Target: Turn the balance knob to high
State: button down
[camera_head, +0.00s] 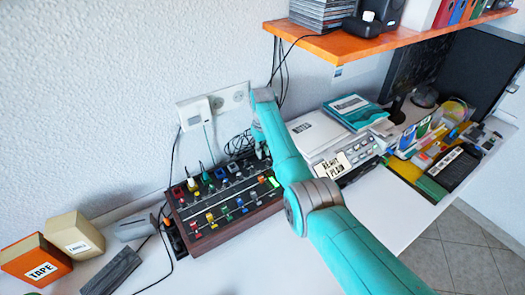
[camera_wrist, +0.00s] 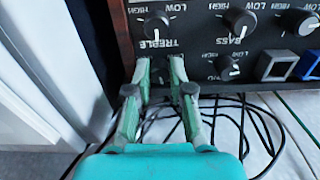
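In the wrist view my gripper (camera_wrist: 160,70) points at a black control panel, its two green fingertips on either side of a dark knob (camera_wrist: 160,76) below the TREBLE label. I cannot tell whether the fingers press on that knob or stand just clear of it. Its own label is hidden behind the fingers, so I cannot read whether it says balance. Its pointer is not clear either. In the head view the panel belongs to a dark mixer (camera_head: 238,219) with wooden sides. My gripper is mostly hidden there behind my arm, near the mixer's back right.
Nearby in the wrist view are the TREBLE knob (camera_wrist: 157,24), the BASS knob (camera_wrist: 238,22) and a lower knob (camera_wrist: 228,68). Cables (camera_wrist: 245,120) lie beside the panel. A silver device (camera_head: 352,155) stands right of the mixer. An orange shelf (camera_head: 345,45) hangs above.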

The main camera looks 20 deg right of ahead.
jog(key=m, duration=0.4)
jog(key=shift+m, duration=0.4)
jog(key=c, duration=1)
grip_release()
jog(key=shift+c, duration=0.2)
